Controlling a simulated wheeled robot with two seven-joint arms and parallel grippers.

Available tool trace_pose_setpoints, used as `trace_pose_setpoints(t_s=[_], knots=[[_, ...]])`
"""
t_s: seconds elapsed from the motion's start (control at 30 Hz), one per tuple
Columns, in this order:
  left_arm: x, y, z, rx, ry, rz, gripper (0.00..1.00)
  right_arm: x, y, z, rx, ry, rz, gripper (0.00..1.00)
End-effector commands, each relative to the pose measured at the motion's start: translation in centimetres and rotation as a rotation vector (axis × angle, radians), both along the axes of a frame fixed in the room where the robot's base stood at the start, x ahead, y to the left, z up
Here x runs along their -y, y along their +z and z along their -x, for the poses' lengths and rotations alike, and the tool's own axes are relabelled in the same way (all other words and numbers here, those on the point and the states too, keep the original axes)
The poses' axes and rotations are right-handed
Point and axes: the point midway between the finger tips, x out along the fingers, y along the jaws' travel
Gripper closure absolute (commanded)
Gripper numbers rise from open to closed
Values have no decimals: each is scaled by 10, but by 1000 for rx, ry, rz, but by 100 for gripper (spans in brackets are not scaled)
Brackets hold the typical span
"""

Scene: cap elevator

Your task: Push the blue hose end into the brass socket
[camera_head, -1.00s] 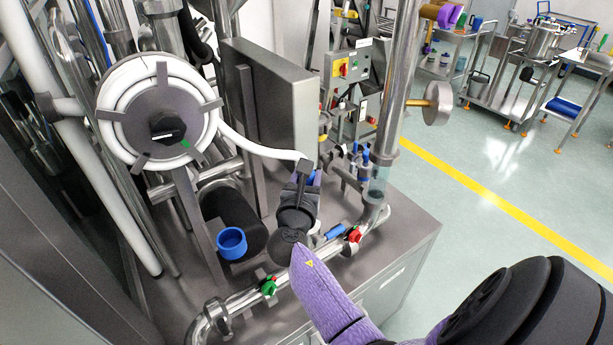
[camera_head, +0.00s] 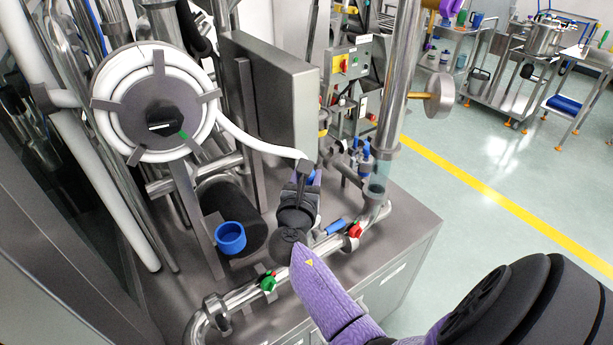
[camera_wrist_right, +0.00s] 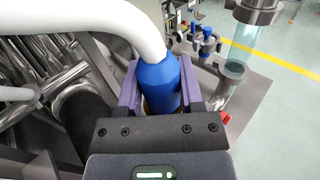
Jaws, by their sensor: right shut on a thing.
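The blue hose end (camera_wrist_right: 158,82) is on the white hose (camera_wrist_right: 115,14) and sits between the purple fingers of my right gripper (camera_wrist_right: 157,88) in the right wrist view. The gripper is shut on it. In the head view my right gripper (camera_head: 304,172) is in front of the grey panel, with the white hose (camera_head: 262,145) running to it from the reel. A sliver of brass colour shows at the lower edge of the blue end in the wrist view. The brass socket is otherwise hidden, and I cannot tell whether the end is in it. My left gripper is not in view.
The hose reel (camera_head: 154,104) stands at left. A grey panel (camera_head: 272,92) is behind my gripper. A blue cup (camera_head: 230,238) and a pipe with green (camera_head: 268,283) and red (camera_head: 354,230) valve handles are nearby. A vertical steel pipe (camera_head: 398,80) stands at right.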

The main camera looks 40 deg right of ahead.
Motion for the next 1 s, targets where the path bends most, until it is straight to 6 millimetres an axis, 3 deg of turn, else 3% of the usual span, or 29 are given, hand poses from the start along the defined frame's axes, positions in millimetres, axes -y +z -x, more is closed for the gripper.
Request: trace_pose_setpoints(t_s=[0.07,0.1,0.27,0.3,0.57,1.0], knots=[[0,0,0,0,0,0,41,0,0,0,0,0,0,100],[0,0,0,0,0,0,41,0,0,0,0,0,0,48],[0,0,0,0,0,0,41,0,0,0,0,0,0,14],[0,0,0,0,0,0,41,0,0,0,0,0,0,11],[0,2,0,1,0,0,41,-2,0,2,-1,0,0,11],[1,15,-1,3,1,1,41,-31,1,25,-2,1,0,11]])
